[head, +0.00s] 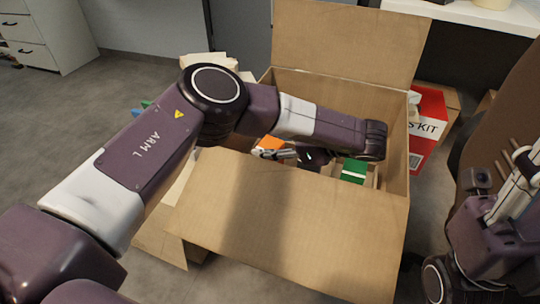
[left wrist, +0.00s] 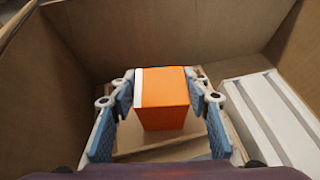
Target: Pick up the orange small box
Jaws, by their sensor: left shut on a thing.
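The orange small box (left wrist: 163,98) has a white strip along its left edge and sits between the fingers of my left gripper (left wrist: 163,97) in the left wrist view. The fingers are shut on its two sides. In the head view the orange box (head: 270,144) shows only in part, behind my left arm, inside the large open carton (head: 290,215). My left gripper (head: 275,154) is inside the carton there. My right gripper (head: 520,165) is at the right edge of the head view, outside the carton; its fingers do not show clearly enough to tell their state.
A green box (head: 353,170) lies in the carton to the right of my left gripper. A white ridged object (left wrist: 272,115) lies at the right in the left wrist view. The carton's walls and raised flap surround my left arm. A red kit box (head: 428,125) stands outside, right.

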